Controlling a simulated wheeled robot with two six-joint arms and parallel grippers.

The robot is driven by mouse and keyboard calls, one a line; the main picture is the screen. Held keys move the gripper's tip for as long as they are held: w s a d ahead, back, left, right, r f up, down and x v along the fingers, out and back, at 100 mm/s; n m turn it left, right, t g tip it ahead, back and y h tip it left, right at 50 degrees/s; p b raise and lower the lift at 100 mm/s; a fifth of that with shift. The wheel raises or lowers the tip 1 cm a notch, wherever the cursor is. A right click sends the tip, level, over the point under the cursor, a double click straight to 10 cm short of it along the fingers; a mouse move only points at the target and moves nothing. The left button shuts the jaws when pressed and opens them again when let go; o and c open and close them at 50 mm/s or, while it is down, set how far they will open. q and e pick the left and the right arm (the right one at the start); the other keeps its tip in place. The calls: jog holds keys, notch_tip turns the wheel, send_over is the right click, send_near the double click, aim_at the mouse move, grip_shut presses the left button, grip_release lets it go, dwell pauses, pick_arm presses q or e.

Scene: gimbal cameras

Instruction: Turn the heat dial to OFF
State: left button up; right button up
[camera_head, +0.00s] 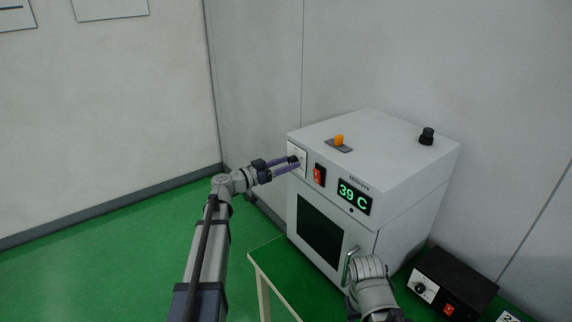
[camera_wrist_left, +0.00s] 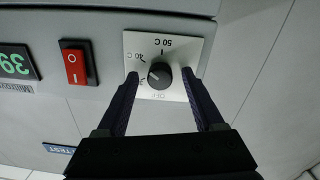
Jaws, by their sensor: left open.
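The heat dial is a round black knob (camera_wrist_left: 160,75) on a white plate (camera_wrist_left: 140,44) with marks "50 C", "40 C" and "OFF". In the left wrist view the plate appears upside down, with OFF at the bottom. A pale pointer mark on the knob faces left in that view, away from OFF. In the head view the plate (camera_head: 303,171) is at the oven front's upper left. My left gripper (camera_wrist_left: 160,74) is open, one finger on each side of the knob, with a visible gap. My right arm shows at the lower right; its fingers are not visible.
The white oven (camera_head: 390,150) has a red rocker switch (camera_head: 319,175) beside the dial, a green "39 C" display (camera_head: 355,197) and a door handle (camera_head: 349,266) near my right arm. An orange knob (camera_head: 339,140) is on top. A black box (camera_head: 455,280) stands at the right.

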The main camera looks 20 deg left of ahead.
pick_arm(q)
grip_shut()
dwell(0.4)
jog(key=shift+n, duration=0.4)
jog(key=n, duration=0.5)
jog(key=shift+n, duration=0.4)
jog(key=n, duration=0.6)
jog(key=shift+n, duration=0.3)
jog(key=n, duration=0.6)
jog(key=shift+s+r+t, duration=0.1)
jog(key=shift+t, duration=0.2)
jog(key=n, duration=0.6)
jog(key=shift+y, duration=0.3)
jog(key=shift+n, duration=0.3)
